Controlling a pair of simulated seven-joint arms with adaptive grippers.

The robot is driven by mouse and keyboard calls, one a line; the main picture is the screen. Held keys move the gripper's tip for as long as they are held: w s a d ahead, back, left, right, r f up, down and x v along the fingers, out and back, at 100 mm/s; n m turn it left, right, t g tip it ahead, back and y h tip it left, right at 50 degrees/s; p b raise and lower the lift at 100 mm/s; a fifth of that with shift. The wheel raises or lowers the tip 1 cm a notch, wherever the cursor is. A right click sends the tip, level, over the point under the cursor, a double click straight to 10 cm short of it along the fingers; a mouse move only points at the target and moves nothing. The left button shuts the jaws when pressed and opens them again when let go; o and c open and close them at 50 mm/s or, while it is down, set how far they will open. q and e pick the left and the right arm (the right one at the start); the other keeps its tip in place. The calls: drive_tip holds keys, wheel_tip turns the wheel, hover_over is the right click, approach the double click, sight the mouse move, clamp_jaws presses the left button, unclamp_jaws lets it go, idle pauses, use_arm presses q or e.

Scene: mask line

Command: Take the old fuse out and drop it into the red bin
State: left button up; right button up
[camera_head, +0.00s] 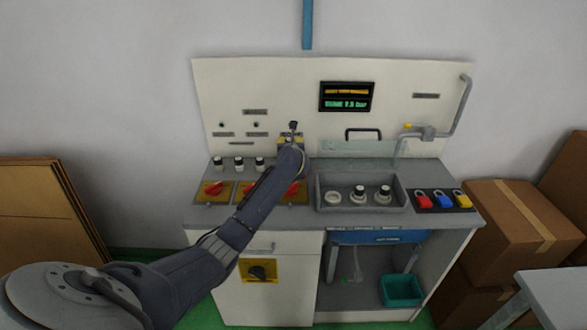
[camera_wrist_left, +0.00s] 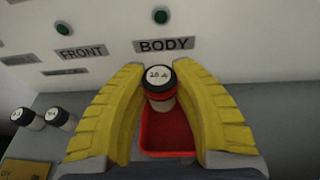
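My left gripper (camera_head: 291,138) reaches over the worktop to the foot of the white panel. In the left wrist view its yellow fingers (camera_wrist_left: 160,88) close in on both sides of a fuse (camera_wrist_left: 159,76) with a dark cap, a red ring and a white label that seems to read 20 A. The fuse is upright between the fingertips and its lower part is pale. The red bin (camera_wrist_left: 167,133) shows behind and below the fuse, between the fingers. In the head view my arm hides the bin. My right gripper is not in view.
Black-and-white fuses (camera_head: 239,164) stand on the worktop (camera_head: 290,215) left of my arm, behind red rotary switches (camera_head: 213,188). A teal bin (camera_head: 401,290) stands below.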

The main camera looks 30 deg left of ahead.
use_arm(q)
drive_tip(key=o, duration=0.5)
drive_tip(key=shift+o, duration=0.2)
drive_tip(key=v, duration=1.2)
drive_tip(key=shift+r, duration=0.1)
